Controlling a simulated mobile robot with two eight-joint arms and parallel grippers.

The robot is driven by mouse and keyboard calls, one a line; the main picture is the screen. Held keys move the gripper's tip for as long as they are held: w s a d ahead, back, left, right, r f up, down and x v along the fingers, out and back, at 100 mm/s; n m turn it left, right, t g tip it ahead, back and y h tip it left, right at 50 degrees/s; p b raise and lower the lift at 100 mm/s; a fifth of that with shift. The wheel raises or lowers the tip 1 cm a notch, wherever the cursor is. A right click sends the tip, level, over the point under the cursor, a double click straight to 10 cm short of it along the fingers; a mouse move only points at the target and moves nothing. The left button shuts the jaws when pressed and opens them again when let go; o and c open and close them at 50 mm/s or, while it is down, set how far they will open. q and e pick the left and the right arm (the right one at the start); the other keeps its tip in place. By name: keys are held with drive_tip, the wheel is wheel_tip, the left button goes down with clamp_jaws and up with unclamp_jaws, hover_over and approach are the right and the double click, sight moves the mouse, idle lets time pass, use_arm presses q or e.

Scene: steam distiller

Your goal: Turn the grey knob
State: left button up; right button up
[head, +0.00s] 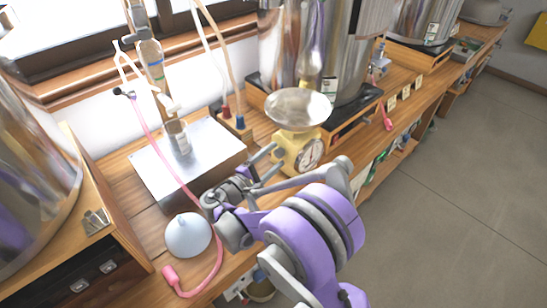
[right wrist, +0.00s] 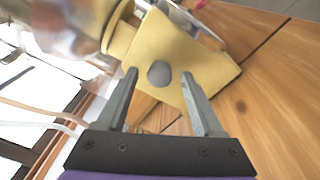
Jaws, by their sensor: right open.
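The grey knob (right wrist: 159,73) is a small round stub on the side of a yellow kitchen scale (right wrist: 186,55). In the head view the scale (head: 283,141) stands upright on the wooden bench, with a metal bowl (head: 299,108) on top and a round dial (head: 310,155) on its front. My right gripper (head: 276,157) is open, its fingers pointing at the knob's side of the scale. In the right wrist view the knob appears in the gap between the two fingertips. I cannot tell whether the fingers touch it. My left gripper is out of view.
A pink hose (head: 218,254) and a white rounded piece (head: 188,235) lie at the front left. A large steel pot (head: 347,60) stands behind the scale. The bench edge drops to the floor at right.

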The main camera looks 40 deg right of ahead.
drive_tip(key=shift+d, duration=0.1)
clamp_jaws()
drive_tip(key=shift+m, duration=0.8)
unclamp_jaws()
drive_tip(key=v, duration=1)
drive_tip(key=shift+a, duration=0.4)
